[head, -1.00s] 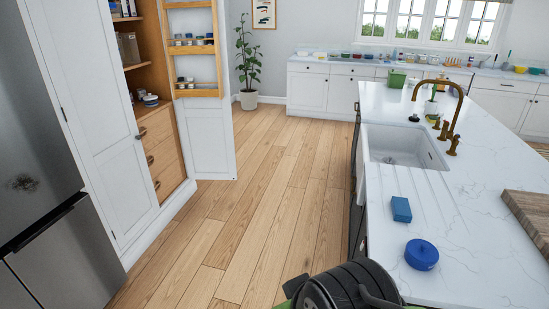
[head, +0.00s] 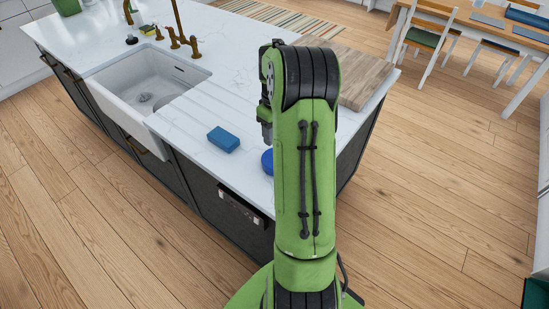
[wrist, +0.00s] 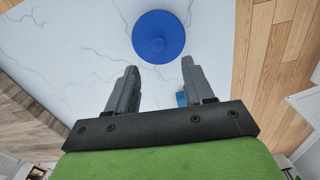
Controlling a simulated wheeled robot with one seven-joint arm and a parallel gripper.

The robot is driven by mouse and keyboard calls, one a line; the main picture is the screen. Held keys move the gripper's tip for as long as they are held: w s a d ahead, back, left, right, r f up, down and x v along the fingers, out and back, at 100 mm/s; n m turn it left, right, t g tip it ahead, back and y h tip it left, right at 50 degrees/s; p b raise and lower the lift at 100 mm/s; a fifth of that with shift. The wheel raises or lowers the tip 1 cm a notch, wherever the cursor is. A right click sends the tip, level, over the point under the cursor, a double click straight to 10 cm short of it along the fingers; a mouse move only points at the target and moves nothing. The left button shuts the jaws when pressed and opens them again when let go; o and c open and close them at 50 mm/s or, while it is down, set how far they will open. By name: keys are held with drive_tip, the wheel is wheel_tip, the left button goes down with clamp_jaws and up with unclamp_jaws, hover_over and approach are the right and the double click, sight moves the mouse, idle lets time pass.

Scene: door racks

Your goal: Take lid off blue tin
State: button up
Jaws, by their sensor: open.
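The blue tin (head: 267,161) stands on the white marble counter near its front edge, mostly hidden behind my green arm in the head view. In the wrist view the round blue lid (wrist: 159,37) shows from above with a small knob at its middle. My gripper (wrist: 153,82) is open and empty. Its two fingers point toward the tin, and the lid lies just beyond the fingertips, apart from them. In the head view the gripper is largely hidden by my arm; only a grey part of it shows over the counter.
A blue box-shaped object (head: 223,139) lies on the counter left of the tin. A wooden board (head: 357,78) lies behind my arm at the right. A white sink (head: 150,82) with a brass tap is at the left. Chairs and a table stand at the far right.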

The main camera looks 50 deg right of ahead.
drive_tip(key=f, duration=0.3)
drive_tip(key=shift+s+d, duration=0.2)
drive_tip(key=shift+s, duration=0.2)
drive_tip(key=f, duration=0.5)
drive_tip(key=shift+w+f, duration=0.2)
drive_tip(key=shift+w, duration=0.1)
drive_tip(key=shift+a+r, duration=0.1)
clamp_jaws()
